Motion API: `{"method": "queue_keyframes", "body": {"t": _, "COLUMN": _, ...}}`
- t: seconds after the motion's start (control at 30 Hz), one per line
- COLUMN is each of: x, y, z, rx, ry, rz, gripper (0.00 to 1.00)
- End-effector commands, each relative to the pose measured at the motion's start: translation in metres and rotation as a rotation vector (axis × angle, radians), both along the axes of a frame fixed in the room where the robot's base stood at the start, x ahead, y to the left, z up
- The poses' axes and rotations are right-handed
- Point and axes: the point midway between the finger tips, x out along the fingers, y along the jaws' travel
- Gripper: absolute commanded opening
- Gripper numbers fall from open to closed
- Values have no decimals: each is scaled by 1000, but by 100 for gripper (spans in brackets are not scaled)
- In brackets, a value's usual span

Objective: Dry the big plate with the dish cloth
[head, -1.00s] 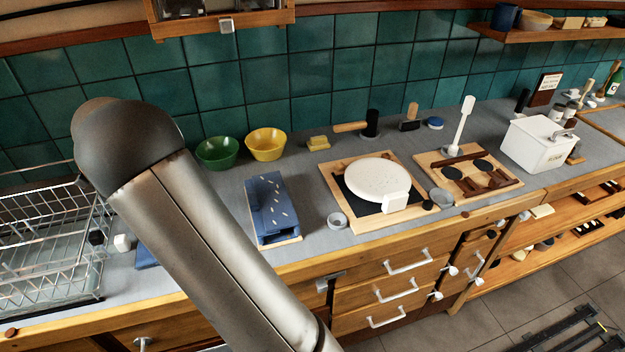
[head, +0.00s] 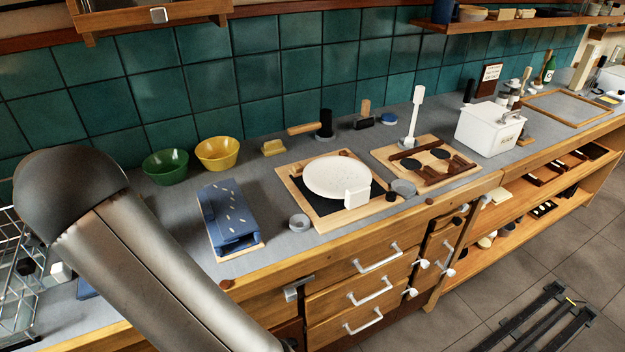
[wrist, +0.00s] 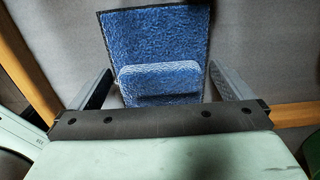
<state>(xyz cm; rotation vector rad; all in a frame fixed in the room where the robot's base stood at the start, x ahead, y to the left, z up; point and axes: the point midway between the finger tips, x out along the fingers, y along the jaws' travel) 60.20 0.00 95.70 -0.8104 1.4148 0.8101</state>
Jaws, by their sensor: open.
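The dish cloth (wrist: 155,35) is blue with a dark edge and lies flat on the grey counter in the wrist view. A thicker blue raised part (wrist: 160,76) stands out at its near end. My gripper (wrist: 160,88) is open, with one finger on each side of this raised part; I cannot tell whether they touch it. In the head view, a blue corner, seemingly the cloth (head: 88,290), shows beside my arm, which hides the gripper. The big plate (head: 336,176) is white and speckled. It rests on a dark-topped wooden board, with a white block at its front edge.
A wire dish rack (head: 22,270) stands at the far left. A blue holder (head: 228,212), green bowl (head: 166,166), yellow bowl (head: 217,153) and small grey cup (head: 299,222) lie between my arm and the plate. A wooden utensil board (head: 425,163) and white box (head: 488,128) stand further right.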

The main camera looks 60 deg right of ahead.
Motion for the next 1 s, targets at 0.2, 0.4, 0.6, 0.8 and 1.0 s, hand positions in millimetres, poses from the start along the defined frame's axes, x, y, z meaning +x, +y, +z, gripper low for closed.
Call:
{"method": "queue_keyframes", "body": {"t": 0.2, "x": 0, "y": 0, "z": 0, "rx": 0, "ry": 0, "rz": 0, "gripper": 89}}
{"method": "queue_keyframes", "body": {"t": 0.4, "x": 0, "y": 0, "z": 0, "rx": 0, "ry": 0, "rz": 0, "gripper": 40}}
{"method": "queue_keyframes", "body": {"t": 0.6, "x": 0, "y": 0, "z": 6, "rx": 0, "ry": -1, "rz": 1, "gripper": 40}}
{"method": "queue_keyframes", "body": {"t": 0.8, "x": 0, "y": 1, "z": 21, "rx": 0, "ry": -1, "rz": 1, "gripper": 40}}
{"method": "queue_keyframes", "body": {"t": 1.0, "x": 0, "y": 1, "z": 35, "rx": 1, "ry": -1, "rz": 1, "gripper": 40}}
